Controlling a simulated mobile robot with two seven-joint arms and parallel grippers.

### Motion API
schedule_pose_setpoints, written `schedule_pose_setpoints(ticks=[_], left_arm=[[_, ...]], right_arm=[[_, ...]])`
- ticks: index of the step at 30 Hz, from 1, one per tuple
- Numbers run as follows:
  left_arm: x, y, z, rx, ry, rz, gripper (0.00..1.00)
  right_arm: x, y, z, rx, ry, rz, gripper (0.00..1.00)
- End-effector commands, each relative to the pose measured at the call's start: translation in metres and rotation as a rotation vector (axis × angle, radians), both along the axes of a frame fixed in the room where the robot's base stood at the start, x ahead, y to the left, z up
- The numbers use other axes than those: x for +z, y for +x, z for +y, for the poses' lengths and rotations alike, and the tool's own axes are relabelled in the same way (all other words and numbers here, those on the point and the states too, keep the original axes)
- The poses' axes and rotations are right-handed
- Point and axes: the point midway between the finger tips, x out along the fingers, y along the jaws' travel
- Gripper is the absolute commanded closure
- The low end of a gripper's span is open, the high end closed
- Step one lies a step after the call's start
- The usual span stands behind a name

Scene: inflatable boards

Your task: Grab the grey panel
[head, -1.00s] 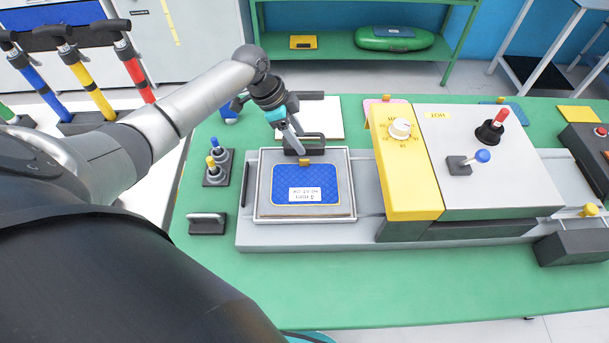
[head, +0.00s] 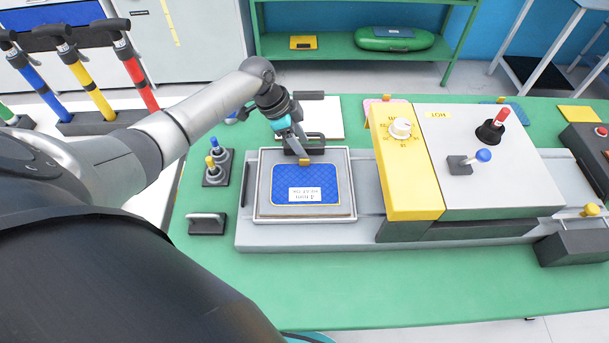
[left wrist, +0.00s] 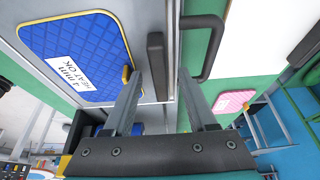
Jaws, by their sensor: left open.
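The grey panel (head: 262,190) lies flat in a pale-rimmed tray on the machine bed, with a blue quilted patch (head: 305,184) and white label on top. The patch also shows in the left wrist view (left wrist: 75,35). A small yellow tab (head: 304,161) sits at the far edge of the patch. My left gripper (head: 300,146) is open just above the tray's far edge, beside a dark handle (head: 312,138). In the left wrist view, a dark bar (left wrist: 155,60) shows between the open fingers (left wrist: 160,75); I cannot tell if they touch it. My right gripper is out of view.
A yellow and grey heating machine (head: 408,185) stands to the right of the tray. The green table's front strip (head: 400,285) is clear.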

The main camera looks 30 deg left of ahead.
Motion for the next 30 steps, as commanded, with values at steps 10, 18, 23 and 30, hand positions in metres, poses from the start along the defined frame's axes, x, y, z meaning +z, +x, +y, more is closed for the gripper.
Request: schedule_pose_setpoints(ticks=[10, 18, 23, 30], left_arm=[[-0.0002, -0.0003, -0.0001, 0.0, 0.0, 0.001, 0.57], [-0.0001, -0.0002, -0.0001, 0.0, 0.0, 0.0, 0.88], [0.0, -0.0002, 0.0, 0.0, 0.0, 0.0, 1.0], [0.0, -0.0001, 0.0, 0.0, 0.0, 0.0, 1.0]], right_arm=[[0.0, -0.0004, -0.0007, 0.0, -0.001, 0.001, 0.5], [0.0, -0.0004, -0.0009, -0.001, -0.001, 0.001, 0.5], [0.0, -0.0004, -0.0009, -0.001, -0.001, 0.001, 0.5], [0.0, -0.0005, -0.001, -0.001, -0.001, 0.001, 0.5]])
